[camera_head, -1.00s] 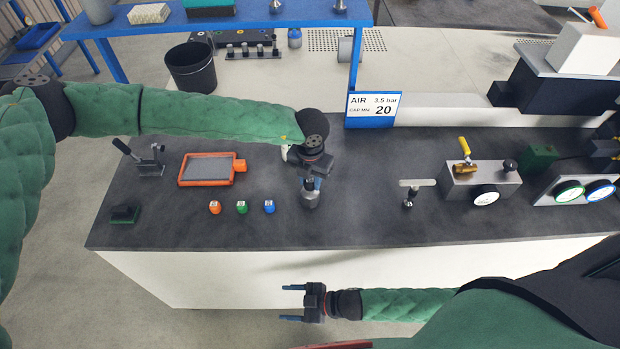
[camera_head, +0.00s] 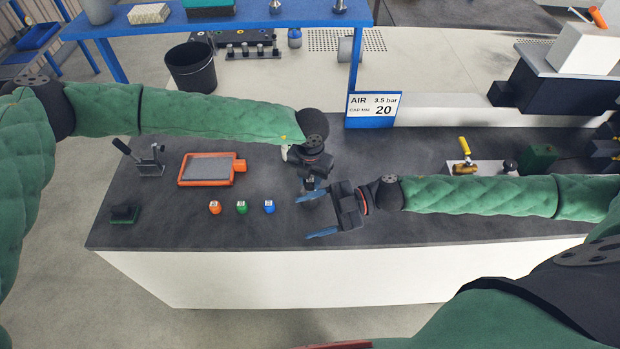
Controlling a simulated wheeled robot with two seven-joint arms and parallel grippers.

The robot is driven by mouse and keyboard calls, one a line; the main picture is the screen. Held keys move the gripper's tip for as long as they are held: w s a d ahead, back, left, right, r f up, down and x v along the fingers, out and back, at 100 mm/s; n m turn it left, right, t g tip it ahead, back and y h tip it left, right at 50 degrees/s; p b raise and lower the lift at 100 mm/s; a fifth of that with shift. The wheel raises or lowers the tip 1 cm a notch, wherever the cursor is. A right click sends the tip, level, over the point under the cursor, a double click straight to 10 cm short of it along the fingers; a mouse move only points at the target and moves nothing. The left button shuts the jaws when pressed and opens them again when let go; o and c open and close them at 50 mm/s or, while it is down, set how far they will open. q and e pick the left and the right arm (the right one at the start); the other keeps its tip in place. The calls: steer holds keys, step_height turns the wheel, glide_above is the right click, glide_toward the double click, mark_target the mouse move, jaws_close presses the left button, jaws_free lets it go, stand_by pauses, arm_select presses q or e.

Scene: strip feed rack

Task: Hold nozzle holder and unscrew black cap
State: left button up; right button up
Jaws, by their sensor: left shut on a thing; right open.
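The nozzle holder (camera_head: 312,204), a small grey and dark upright piece, stands on the dark bench top and is mostly hidden by my grippers. My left gripper (camera_head: 312,184) comes down from above and is shut on it. My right gripper (camera_head: 316,214) reaches in from the right, open, with its blue fingers pointing left. One finger passes close to the holder and the other lies nearer the front bench edge. I cannot clearly make out the black cap or tell whether the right fingers touch anything.
Orange (camera_head: 215,207), green (camera_head: 242,207) and blue (camera_head: 269,206) small pieces stand left of the grippers. An orange-framed tray (camera_head: 208,183) lies behind them. A toggle clamp (camera_head: 150,165) is farther left. A valve block with a yellow lever (camera_head: 465,150) stands behind my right arm.

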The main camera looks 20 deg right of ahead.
steer(key=w+d+r+t, duration=0.1)
steer(key=w+d+r, duration=0.45)
steer(key=d, duration=0.35)
steer(key=w+d+r+t, duration=0.1)
steer(key=w+d+r, duration=0.3)
steer(key=w+d, duration=0.35)
steer(key=a+f+m+h, duration=0.1)
steer(key=f, duration=0.4)
steer(key=a+f+m+g+h, duration=0.1)
steer(key=f+m+h, duration=0.1)
steer(key=f, duration=0.4)
steer(key=w+f+m+g+h, duration=0.1)
steer(key=f, duration=0.5)
steer(key=shift+a+m+h, duration=0.3)
steer(key=shift+a, duration=0.1)
steer(key=shift+f+g, duration=0.3)
steer(key=shift+f, duration=0.2)
steer(key=shift+a+f, duration=0.15)
steer(key=shift+a, duration=0.05)
steer(key=shift+x, duration=4.75)
steer(key=shift+f, duration=0.15)
steer(key=shift+c, duration=0.5)
steer(key=c, duration=0.5)
